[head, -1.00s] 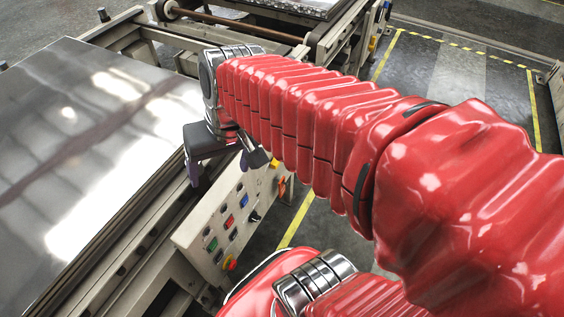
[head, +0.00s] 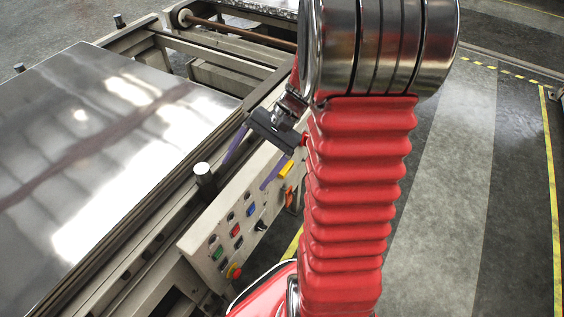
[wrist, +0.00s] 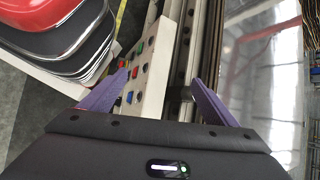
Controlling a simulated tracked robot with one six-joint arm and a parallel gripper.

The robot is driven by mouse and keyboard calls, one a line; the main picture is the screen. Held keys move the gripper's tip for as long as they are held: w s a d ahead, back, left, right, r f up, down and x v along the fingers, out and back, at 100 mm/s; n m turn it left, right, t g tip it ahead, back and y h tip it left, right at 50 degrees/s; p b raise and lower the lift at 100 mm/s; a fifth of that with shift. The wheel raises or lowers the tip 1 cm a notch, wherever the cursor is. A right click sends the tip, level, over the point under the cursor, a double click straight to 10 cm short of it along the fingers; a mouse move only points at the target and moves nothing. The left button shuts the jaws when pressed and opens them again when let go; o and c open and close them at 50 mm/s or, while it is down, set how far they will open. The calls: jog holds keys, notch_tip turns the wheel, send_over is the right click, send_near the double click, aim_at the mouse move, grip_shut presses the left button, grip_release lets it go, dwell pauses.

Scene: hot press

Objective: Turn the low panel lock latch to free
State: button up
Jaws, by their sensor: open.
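A beige control panel (head: 245,205) runs along the press's near side. At its far end are a yellow part (head: 287,168) and an orange part (head: 288,196); I cannot tell which is the low lock latch, or its turn position. My gripper (head: 242,179) hangs above the panel's far part, with two purple fingers spread apart and nothing between them. In the wrist view, my gripper (wrist: 160,78) is open over the panel edge, its left finger overlapping the panel face with the buttons. The yellow and orange parts are not clear there.
The panel carries green (head: 218,253), red (head: 236,230) and blue (head: 251,210) buttons, a black knob (head: 260,225) and a red emergency button (head: 234,271). A shiny metal plate (head: 110,130) lies left. A short dark post (head: 203,173) stands beside the panel. Floor at right is open.

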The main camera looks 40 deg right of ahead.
jog(key=d+f+m+t+y, duration=0.3)
jog(key=d+f+m+t, duration=0.95)
jog(key=d+f, duration=0.65)
jog(key=m+t+h, duration=0.3)
jog(key=m+h, duration=0.2)
jog(key=m, duration=0.3)
send_near(289, 171)
jog(key=v, duration=0.5)
jog(key=shift+w, duration=0.1)
jog(key=shift+w+n, duration=0.1)
jog(key=shift+n, duration=0.15)
jog(key=x, duration=1.3)
jog(key=shift+w+a+r, duration=0.1)
jog(key=shift+w+a, duration=0.05)
jog(key=shift+w, duration=0.15)
jog(key=shift+a, duration=0.1)
jog(key=c, duration=1.1)
